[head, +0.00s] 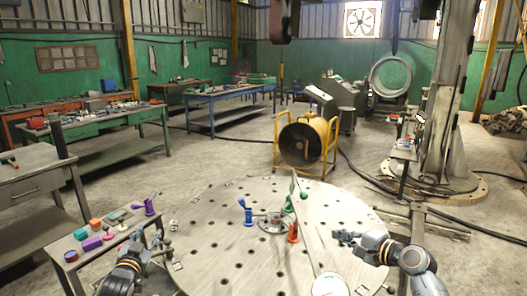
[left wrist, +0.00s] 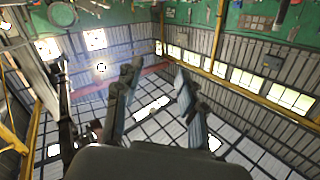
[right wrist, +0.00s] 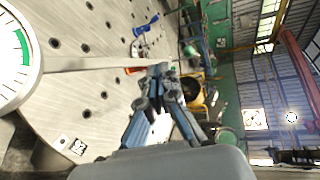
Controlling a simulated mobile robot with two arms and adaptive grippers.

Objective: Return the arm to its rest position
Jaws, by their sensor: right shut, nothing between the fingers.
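My left gripper (head: 162,246) is over the left edge of the round perforated table (head: 220,230), next to the small side bench. Its two fingers stand wide apart with nothing between them in the left wrist view (left wrist: 158,82). My right gripper (head: 343,238) is over the right part of the round table. In the right wrist view its fingers (right wrist: 162,75) come together at the tips and hold nothing. Neither gripper appears to touch an object.
A blue piece (head: 248,216), an orange piece (head: 293,231) and a green piece (head: 303,192) stand near the table's centre. A dial gauge (head: 329,286) is at its front edge. Several coloured pieces, including a purple block (head: 91,243), lie on the side bench (head: 85,268).

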